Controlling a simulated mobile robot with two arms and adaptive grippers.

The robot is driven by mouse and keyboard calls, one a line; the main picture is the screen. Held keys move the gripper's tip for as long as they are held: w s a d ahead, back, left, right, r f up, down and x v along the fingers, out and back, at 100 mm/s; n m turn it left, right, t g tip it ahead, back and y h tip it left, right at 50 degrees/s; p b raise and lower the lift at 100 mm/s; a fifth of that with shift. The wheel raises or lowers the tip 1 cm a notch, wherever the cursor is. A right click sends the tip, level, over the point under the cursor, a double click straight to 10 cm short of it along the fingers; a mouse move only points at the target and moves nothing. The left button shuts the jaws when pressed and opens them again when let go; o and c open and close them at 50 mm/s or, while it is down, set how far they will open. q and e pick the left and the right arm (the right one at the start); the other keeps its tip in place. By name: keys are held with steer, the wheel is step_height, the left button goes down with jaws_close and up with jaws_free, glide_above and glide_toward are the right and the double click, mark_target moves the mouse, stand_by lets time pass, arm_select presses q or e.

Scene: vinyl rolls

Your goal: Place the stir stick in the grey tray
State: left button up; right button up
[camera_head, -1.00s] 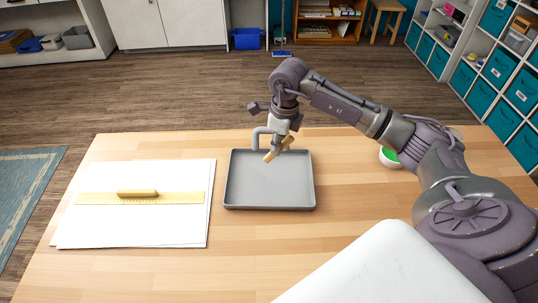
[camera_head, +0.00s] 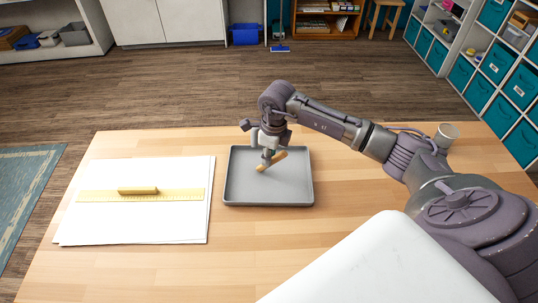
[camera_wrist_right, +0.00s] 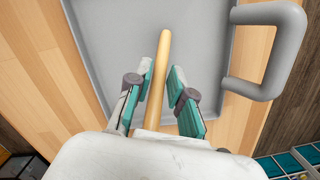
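The grey tray (camera_head: 232,190) lies on the wooden table, with its floor and rim showing in the head view. My right gripper (camera_head: 267,156) is over the far middle part of the tray. In the right wrist view the stick (camera_wrist_right: 162,60) runs between the two teal-padded fingers (camera_wrist_right: 160,85), with the tray (camera_wrist_right: 110,45) beneath. I cannot tell whether the stick touches the tray floor. My left gripper is not in view.
A pale cup (camera_head: 447,131) stands at the back right behind my arm. A grey loop (camera_wrist_right: 285,75) shows at the tray's edge in the wrist view.

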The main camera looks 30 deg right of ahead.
mark_target(273, 157)
steer(key=shift+o, duration=0.9)
steer(key=shift+r, duration=0.55)
step_height(273, 157, up, 11)
steer(key=s+b, duration=0.1)
steer(key=b, duration=0.1)
steer(key=shift+d, duration=0.3)
steer(key=shift+s, duration=0.1)
